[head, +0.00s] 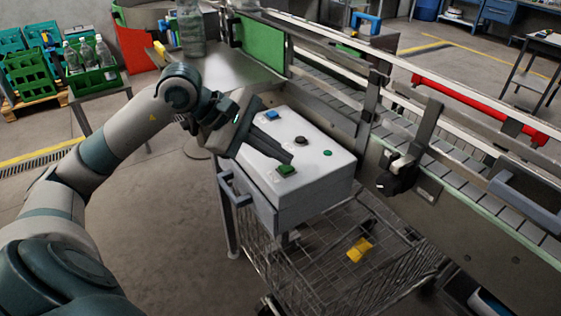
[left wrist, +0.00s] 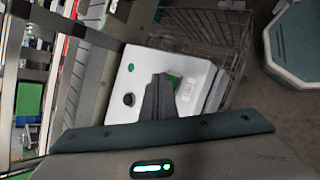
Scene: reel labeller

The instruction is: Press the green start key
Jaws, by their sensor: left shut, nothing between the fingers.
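The green start key (head: 287,169) is a square green key near the front edge of the white-topped control box (head: 330,168). In the left wrist view the key (left wrist: 175,78) is partly hidden behind my fingers. My left gripper (head: 289,158) comes in from the upper left, shut and empty, its dark fingertips pointing down at the key. The tips are right by the key's far edge in the head view; I cannot tell if they touch it. The left wrist view shows the closed fingers (left wrist: 160,78) over the box top. My right gripper is not in view.
The box top also has a blue key (head: 271,116), a black knob (head: 301,141) and a small round green button (head: 327,153). A conveyor (head: 430,153) runs behind and right. A wire cart (head: 345,255) stands below. Floor at front left is clear.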

